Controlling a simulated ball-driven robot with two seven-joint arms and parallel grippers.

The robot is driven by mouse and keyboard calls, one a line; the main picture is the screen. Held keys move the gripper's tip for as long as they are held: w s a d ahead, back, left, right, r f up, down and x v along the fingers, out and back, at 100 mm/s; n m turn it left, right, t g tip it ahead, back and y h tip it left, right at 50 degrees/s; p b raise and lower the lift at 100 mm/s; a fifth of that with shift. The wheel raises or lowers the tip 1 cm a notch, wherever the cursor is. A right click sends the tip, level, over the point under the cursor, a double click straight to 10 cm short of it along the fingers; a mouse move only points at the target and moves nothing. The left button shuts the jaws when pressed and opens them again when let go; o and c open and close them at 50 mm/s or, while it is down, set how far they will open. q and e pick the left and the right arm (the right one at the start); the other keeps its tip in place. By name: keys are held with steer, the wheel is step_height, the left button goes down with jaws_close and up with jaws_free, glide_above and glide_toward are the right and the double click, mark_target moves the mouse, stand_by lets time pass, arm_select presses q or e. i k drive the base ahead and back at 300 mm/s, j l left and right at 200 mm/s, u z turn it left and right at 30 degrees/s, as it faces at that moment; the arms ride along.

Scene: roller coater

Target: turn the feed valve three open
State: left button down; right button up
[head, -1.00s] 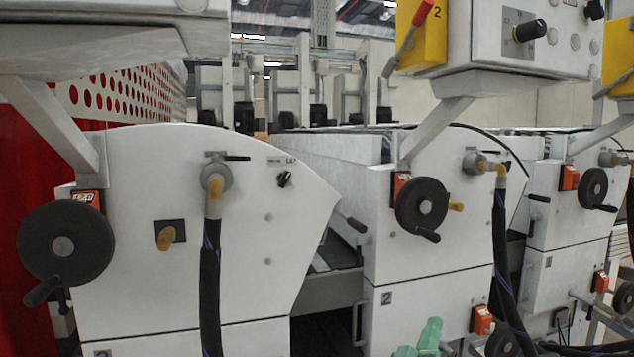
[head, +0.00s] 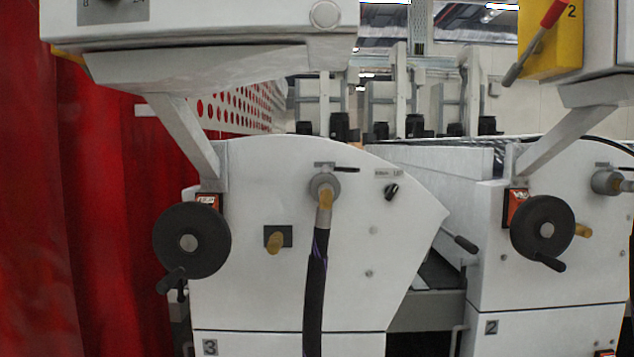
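The unit marked 3 (head: 210,347) is a white panel in the middle of the head view. Near its top a round grey valve fitting (head: 322,186) carries a short black lever (head: 347,169) that lies roughly level, pointing right. The frames do not show whether the valve is open or shut inside. Neither of my grippers is in view.
A black handwheel (head: 192,240) and a yellow-brown knob (head: 275,241) sit left of the hose. A small black switch (head: 392,191) is to its right. A white control box (head: 220,35) overhangs above. Unit 2 (head: 545,290) stands right, a red curtain (head: 100,200) left.

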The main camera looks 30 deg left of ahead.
mark_target(347, 169)
steer(key=i+l+u, duration=0.1)
steer(key=l+u, duration=0.15)
steer(key=u, duration=0.15)
steer(key=i+l+u, duration=0.1)
steer(key=l+u, duration=0.15)
steer(key=u, duration=0.15)
steer(key=l+u, duration=0.4)
steer(key=i+j, duration=0.05)
steer(key=j, duration=0.05)
